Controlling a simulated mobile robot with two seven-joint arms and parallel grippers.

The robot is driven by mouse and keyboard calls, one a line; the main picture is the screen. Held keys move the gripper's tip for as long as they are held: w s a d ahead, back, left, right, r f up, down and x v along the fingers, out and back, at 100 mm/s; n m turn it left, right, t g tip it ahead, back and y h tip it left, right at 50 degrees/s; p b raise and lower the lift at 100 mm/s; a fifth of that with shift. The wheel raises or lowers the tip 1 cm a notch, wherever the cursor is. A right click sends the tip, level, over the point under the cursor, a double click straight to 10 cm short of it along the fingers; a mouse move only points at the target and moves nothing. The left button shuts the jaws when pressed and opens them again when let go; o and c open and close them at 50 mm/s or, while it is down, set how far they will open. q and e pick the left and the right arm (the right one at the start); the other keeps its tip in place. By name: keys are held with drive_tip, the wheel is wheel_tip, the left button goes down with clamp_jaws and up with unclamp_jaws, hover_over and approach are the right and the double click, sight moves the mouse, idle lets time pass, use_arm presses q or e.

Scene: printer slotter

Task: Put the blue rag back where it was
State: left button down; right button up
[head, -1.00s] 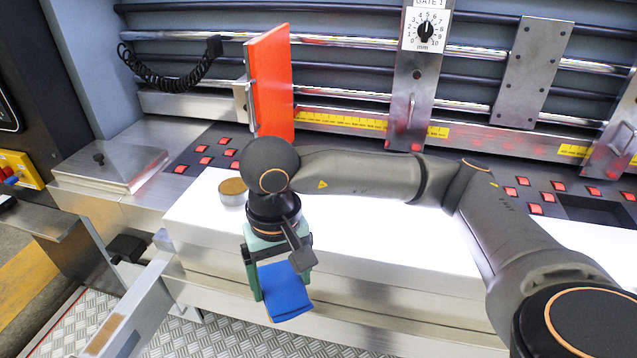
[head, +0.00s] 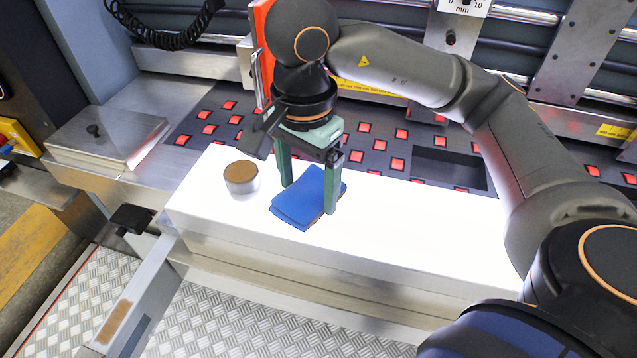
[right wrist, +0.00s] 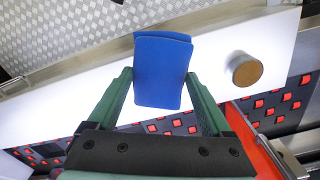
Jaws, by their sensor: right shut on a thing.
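The blue rag (head: 304,204) is a flat folded pad over the white lit ledge (head: 410,228). My right gripper (head: 310,196) points down with one green finger on each side of the rag and is shut on it. In the right wrist view the rag (right wrist: 162,72) spans the gap between the fingertips, and its far part sticks out beyond them. I cannot tell whether its underside touches the ledge. My left gripper is not in view.
A round tin with a brown top (head: 241,178) stands on the ledge left of the rag. Behind are a panel of red buttons (head: 397,165) and an orange-red plate (head: 262,50). The ledge is clear to the right. Treadplate floor (head: 230,325) lies in front.

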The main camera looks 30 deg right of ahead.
sight(314, 168)
drive_tip(key=w+d+f, duration=0.2)
drive_tip(key=w+d, duration=0.1)
drive_tip(key=shift+w+d+f, duration=0.1)
drive_tip(key=shift+w, duration=0.05)
drive_tip(key=w+d+f, duration=0.2)
drive_tip(key=f, duration=0.1)
drive_tip(key=w+d+f, duration=0.1)
drive_tip(key=f, duration=0.1)
drive_tip(key=shift+w+b, duration=0.15)
drive_tip(key=shift+b, duration=0.15)
drive_tip(key=shift+w+d+f, duration=0.15)
drive_tip(key=shift+f, duration=0.05)
wheel_tip(314, 168, down, 4)
drive_tip(key=shift+w+d+r, duration=0.15)
drive_tip(key=shift+f, duration=0.2)
drive_tip(key=o, duration=1)
drive_tip(key=shift+r, duration=0.1)
drive_tip(key=shift+r, duration=0.1)
